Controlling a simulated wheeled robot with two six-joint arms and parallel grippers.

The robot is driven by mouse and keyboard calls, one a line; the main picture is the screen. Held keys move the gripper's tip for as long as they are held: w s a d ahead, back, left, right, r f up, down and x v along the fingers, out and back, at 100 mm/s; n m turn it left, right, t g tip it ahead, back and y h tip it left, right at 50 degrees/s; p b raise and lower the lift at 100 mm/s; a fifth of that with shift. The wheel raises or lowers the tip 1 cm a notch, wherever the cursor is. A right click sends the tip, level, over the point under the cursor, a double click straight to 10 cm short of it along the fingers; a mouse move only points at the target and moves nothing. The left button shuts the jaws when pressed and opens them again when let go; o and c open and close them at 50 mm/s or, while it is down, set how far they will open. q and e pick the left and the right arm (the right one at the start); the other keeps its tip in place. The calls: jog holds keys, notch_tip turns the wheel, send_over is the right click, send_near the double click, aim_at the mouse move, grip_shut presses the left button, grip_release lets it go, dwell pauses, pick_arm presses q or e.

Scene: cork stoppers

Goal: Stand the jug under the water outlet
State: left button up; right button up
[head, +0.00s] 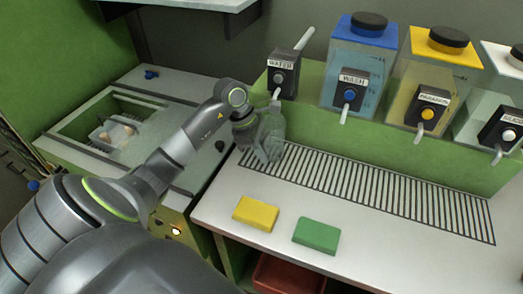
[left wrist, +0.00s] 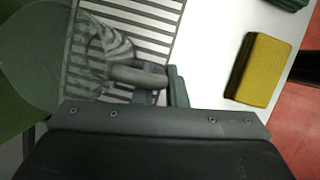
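The clear see-through jug (head: 270,137) is at the left end of the slatted drain grate, below the water outlet (head: 276,95) of the box labelled WATER. My left gripper (head: 247,128) reaches it from the left. In the left wrist view the jug (left wrist: 98,48) shows the grate's slats through it. The left gripper's dark finger (left wrist: 178,86) is close against the handle (left wrist: 140,76), and the gripper appears shut on it. The other finger is hard to make out. Whether the jug's base touches the grate is not clear. My right gripper is not in view.
The slatted grate (head: 400,198) runs right along the counter (head: 345,240). A yellow sponge (head: 256,213) and a green sponge (head: 316,235) lie in front. A sunken basin (head: 100,125) is at left.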

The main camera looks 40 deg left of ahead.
pick_arm(q)
jog(key=o, duration=0.4)
jog(key=shift+w+a, duration=0.1)
jog(key=shift+r+p, duration=0.3)
jog(key=shift+p, duration=0.15)
jog(key=shift+a+r, duration=0.15)
jog(key=shift+r, duration=0.05)
jog(key=b+v, duration=0.3)
jog(key=v, duration=0.8)
jog(key=shift+r, duration=0.25)
